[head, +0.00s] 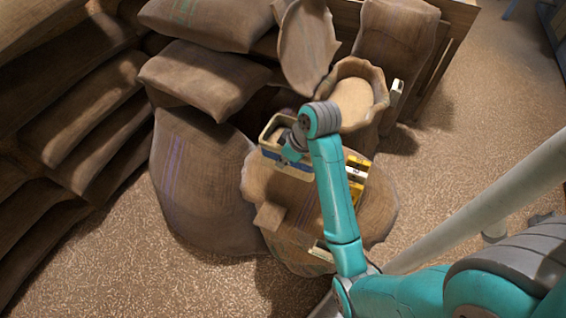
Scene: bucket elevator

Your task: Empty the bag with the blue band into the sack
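A small cream-rimmed bag (268,151) with a blue band stands on a burlap-topped sack, its open mouth facing up. My gripper (293,143) is at the right part of this bag, low against its rim. The wrist and arm cover much of the gripper, so I cannot tell whether its fingers close on the bag. The open sack (377,92), with a rolled rim and pale fill inside, stands behind and to the right of the bag.
Yellow-and-white packs (357,172) stand right of my forearm on the burlap sack top (375,215). A small brown block (269,216) lies at its front left. Stuffed sacks (205,78) crowd the left and back. A pale pipe (490,205) crosses the right; open floor lies beyond.

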